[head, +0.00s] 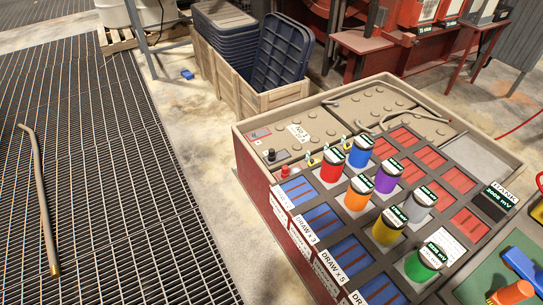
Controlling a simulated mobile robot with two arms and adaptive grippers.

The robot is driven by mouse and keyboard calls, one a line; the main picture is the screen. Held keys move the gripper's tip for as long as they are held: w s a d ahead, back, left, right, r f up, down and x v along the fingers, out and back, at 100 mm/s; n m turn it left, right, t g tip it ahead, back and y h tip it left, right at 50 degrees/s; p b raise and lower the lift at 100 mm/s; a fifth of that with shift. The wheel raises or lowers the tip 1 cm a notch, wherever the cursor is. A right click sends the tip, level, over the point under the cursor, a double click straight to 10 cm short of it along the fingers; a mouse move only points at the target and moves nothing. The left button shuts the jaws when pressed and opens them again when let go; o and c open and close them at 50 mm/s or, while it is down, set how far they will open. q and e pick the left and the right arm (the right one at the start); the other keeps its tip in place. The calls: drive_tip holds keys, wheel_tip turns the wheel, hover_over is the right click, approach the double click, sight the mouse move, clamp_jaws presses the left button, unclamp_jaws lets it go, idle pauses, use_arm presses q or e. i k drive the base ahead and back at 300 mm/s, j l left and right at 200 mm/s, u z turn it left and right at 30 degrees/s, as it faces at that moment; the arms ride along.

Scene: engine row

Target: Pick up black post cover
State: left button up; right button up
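A small black cap (270,155), which looks like the black post cover, sits at the near left corner of the tan battery top (318,122). A small red cap (285,171) stands just in front of it, to the right. The black cap is small in the picture, so I cannot tell how it is seated. Neither of my grippers shows in the head view.
Several coloured cylinders, including a red one (332,167), stand on the gridded panel right of the caps. A wooden crate (262,98) with dark blue lids stands behind. A bent pipe (38,195) lies on the floor grating at left.

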sight(272, 155)
drive_tip(key=i+j+z, duration=0.1)
drive_tip(key=i+j, duration=0.15)
drive_tip(key=i+j+z, duration=0.1)
drive_tip(key=j, duration=0.25)
drive_tip(key=i+j+z, duration=0.1)
drive_tip(key=i+j, duration=0.2)
drive_tip(key=i+j+z, duration=0.15)
drive_tip(key=j, duration=0.25)
drive_tip(key=i+j+z, duration=0.1)
drive_tip(key=j, duration=0.25)
drive_tip(key=i+j+z, duration=0.1)
drive_tip(key=i+j, duration=0.15)
drive_tip(key=j, duration=0.15)
drive_tip(key=i+j+z, duration=0.1)
drive_tip(key=j, duration=0.25)
drive_tip(key=i+j+z, duration=0.1)
drive_tip(key=j, duration=0.3)
drive_tip(key=i, duration=0.1)
